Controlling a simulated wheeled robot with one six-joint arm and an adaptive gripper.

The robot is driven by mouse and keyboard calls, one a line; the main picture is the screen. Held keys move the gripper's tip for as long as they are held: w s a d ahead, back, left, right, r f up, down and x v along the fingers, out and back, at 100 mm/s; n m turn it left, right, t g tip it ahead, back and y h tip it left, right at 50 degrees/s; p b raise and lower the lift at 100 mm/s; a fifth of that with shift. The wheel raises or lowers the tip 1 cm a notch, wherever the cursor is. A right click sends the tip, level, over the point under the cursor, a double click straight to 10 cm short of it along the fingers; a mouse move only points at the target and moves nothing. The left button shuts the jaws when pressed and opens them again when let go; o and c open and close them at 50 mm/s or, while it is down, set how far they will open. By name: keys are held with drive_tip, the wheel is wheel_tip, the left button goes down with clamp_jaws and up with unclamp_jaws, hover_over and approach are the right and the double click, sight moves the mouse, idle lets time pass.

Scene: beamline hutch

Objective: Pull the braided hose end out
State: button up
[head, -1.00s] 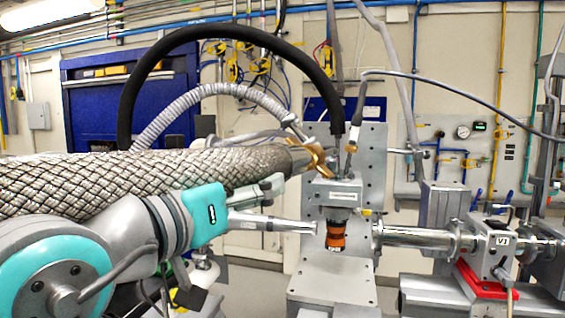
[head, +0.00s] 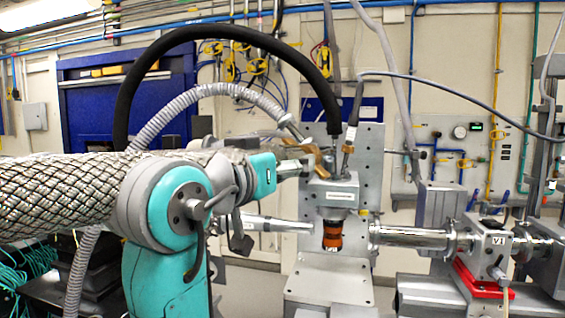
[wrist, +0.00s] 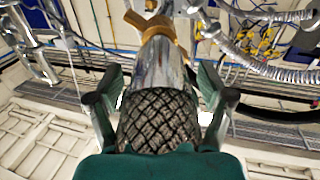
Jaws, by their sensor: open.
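The braided hose (head: 60,192) is a thick silver woven line running in from the left edge in the head view. Its end, with a brass collar (head: 326,160), meets the top of a grey block (head: 333,192). In the wrist view the braid (wrist: 160,120) leads to a smooth metal sleeve and the brass collar (wrist: 155,28). My gripper (wrist: 160,80) is open, with one finger on each side of the hose where braid meets sleeve. I cannot tell whether either finger touches it. In the head view my gripper (head: 298,166) and arm hide part of the hose.
A black hose (head: 190,35) and a grey corrugated hose (head: 200,92) arch above and behind. An orange part (head: 332,236) sits below the block. A steel beam pipe (head: 415,237) and a valve on a red base (head: 482,280) stand to the right.

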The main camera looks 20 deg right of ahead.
drive_tip(key=shift+w+d, duration=0.2)
drive_tip(key=c, duration=0.9)
drive_tip(key=shift+v, duration=2.8)
drive_tip(key=shift+c, duration=0.2)
drive_tip(key=shift+r, duration=0.15)
drive_tip(key=o, duration=0.9)
drive_tip(key=shift+o, duration=0.2)
drive_tip(key=shift+a, duration=0.1)
drive_tip(key=v, duration=1.2)
